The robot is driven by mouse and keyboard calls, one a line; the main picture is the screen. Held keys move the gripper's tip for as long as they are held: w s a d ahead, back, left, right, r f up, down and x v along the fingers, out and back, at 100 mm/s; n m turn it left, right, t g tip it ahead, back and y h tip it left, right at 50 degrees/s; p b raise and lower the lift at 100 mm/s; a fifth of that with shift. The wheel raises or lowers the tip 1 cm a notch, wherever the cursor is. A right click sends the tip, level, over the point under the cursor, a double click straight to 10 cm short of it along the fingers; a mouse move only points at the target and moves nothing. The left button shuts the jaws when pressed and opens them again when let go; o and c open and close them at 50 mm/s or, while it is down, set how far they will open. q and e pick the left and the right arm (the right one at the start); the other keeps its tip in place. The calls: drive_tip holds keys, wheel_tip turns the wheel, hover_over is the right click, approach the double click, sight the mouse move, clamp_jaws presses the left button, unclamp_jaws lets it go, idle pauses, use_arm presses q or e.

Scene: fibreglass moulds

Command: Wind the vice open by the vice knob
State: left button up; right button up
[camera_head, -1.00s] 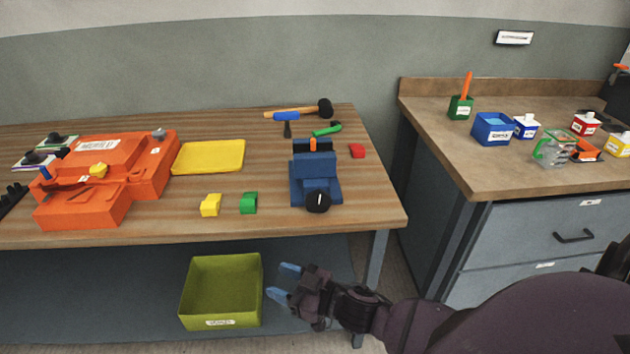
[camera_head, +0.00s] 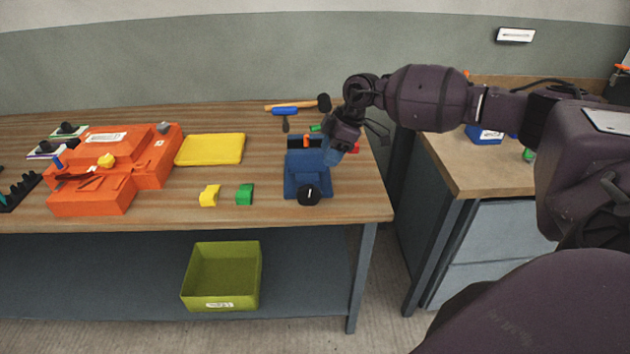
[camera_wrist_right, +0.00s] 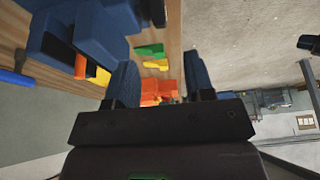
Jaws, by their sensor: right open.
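The blue vice (camera_head: 307,174) stands near the right end of the wooden bench. Its black round vice knob (camera_head: 308,195) with a white mark faces the bench's front edge. My right gripper (camera_head: 331,157) hangs fingers down at the vice's right side, behind the knob and apart from it; whether it touches the vice body is unclear. In the right wrist view, its two blue fingers (camera_wrist_right: 161,82) are open with nothing held between them. The vice (camera_wrist_right: 95,32) fills the upper left there, with the dark ridged knob (camera_wrist_right: 153,12) at the top edge. My left gripper is not in view.
An orange mould (camera_head: 115,165), a yellow sheet (camera_head: 210,149), a yellow block (camera_head: 209,195) and a green block (camera_head: 244,194) lie left of the vice. A hammer (camera_head: 300,104) lies behind it. A green bin (camera_head: 222,280) sits on the shelf below.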

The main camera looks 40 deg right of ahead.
sight(312, 186)
drive_tip(key=x, duration=1)
drive_tip(key=shift+w+f+b, duration=0.1)
drive_tip(key=shift+f+b, duration=0.2)
drive_tip(key=shift+b, duration=0.1)
clamp_jaws()
